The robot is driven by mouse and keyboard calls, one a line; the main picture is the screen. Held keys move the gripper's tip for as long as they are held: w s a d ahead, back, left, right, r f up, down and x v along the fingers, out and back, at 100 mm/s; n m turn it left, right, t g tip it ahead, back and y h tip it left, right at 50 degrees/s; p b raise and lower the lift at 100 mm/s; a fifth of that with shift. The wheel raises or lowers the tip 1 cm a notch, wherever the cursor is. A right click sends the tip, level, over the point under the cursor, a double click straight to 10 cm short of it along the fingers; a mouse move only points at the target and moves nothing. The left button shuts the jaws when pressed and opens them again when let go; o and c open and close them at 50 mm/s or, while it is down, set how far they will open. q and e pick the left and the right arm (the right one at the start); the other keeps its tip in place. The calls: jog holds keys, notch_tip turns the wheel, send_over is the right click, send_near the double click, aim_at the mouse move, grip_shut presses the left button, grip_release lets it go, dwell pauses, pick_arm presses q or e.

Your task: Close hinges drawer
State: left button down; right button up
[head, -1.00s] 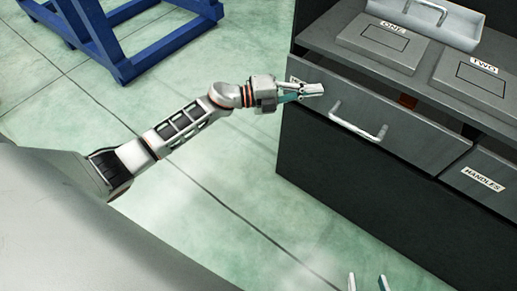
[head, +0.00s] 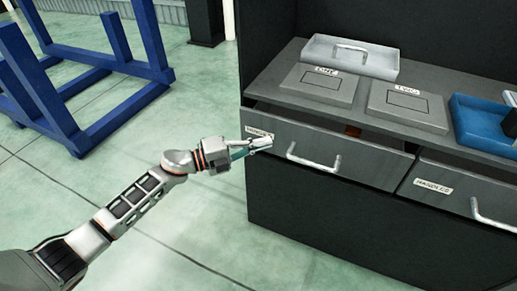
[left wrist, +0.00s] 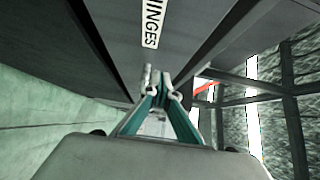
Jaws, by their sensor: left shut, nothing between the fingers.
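The hinges drawer (head: 365,160) is a grey drawer with a pale bar handle (head: 313,158), under the left part of the cabinet top. It stands partly pulled out, with a dark gap showing behind its front. Its HINGES label (left wrist: 152,22) reads clearly in the left wrist view. My left gripper (head: 262,143) is shut and empty, with its fingertips at the left end of the drawer front by the label, left of the handle. In the left wrist view the fingertips (left wrist: 160,82) are close to the front; I cannot tell whether they touch. My right gripper is out of view.
The handles drawer (head: 455,193) is to the right. On the cabinet top are plates ONE (head: 318,85) and TWO (head: 407,104), a grey tray (head: 380,64) and a blue bin (head: 475,125). A blue frame (head: 75,95) stands at the left. Green floor is free before the cabinet.

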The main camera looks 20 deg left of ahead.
pick_arm(q)
jog(key=v, duration=1)
jog(key=shift+p, duration=0.35)
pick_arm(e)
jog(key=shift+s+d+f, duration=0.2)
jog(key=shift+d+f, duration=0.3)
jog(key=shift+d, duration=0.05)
pick_arm(q)
jog(key=s+d+r+n+t+y+p, duration=0.2)
jog(key=s+r+n+t+y+p, duration=0.2)
jog(key=s+n+t+p, duration=0.45)
jog(key=s+f+n+g+y+p, duration=0.2)
jog(key=s+f+n, duration=0.2)
jog(key=s, duration=0.4)
jog(key=s+f+n+g+y+p, duration=0.2)
jog(key=s+f+n+g+y, duration=0.1)
jog(key=s+n, duration=0.4)
jog(key=s+f+n+g+y+p, duration=0.2)
jog(key=s+f+n+g+y, duration=0.1)
jog(key=s, duration=0.7)
jog(key=shift+s+f+n, duration=0.4)
jog(key=shift+f+n, duration=0.5)
jog(key=shift+n, duration=0.25)
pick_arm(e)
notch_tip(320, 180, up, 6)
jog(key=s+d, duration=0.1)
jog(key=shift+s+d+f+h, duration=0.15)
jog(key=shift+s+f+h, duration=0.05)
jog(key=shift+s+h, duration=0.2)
